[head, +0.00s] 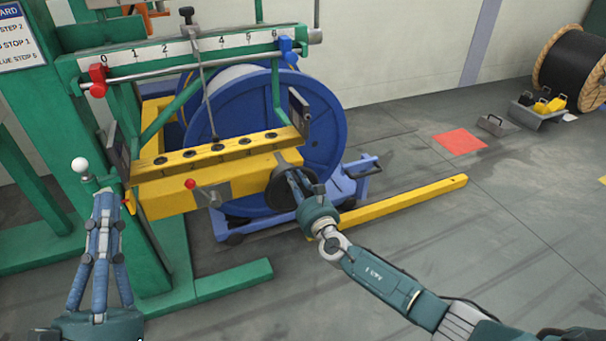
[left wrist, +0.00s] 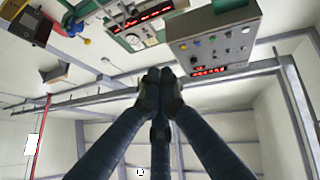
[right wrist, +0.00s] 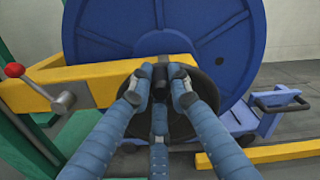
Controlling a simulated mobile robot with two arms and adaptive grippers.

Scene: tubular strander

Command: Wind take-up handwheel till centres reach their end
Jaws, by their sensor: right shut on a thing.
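The dark round handwheel (head: 283,187) is at the right end of the yellow beam (head: 215,185), in front of the blue reel (head: 325,125). It also shows behind the fingers in the right wrist view (right wrist: 200,112). My right gripper (head: 294,178) is shut on its handle (right wrist: 160,72), and the fingers cover part of the wheel. My left gripper (head: 106,192) is raised at the left, shut and empty, fingertips together in the left wrist view (left wrist: 160,82). I cannot clearly identify the centres or tell how far they have travelled.
A numbered scale (head: 235,40) has a red stop (head: 98,80) near 0, a blue stop (head: 287,48) near 6. A lever rod (head: 206,90) reaches it around 3. A red-knobbed lever (head: 190,184) is left of the wheel. Floor on the right is mostly clear beyond the yellow bar (head: 410,202).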

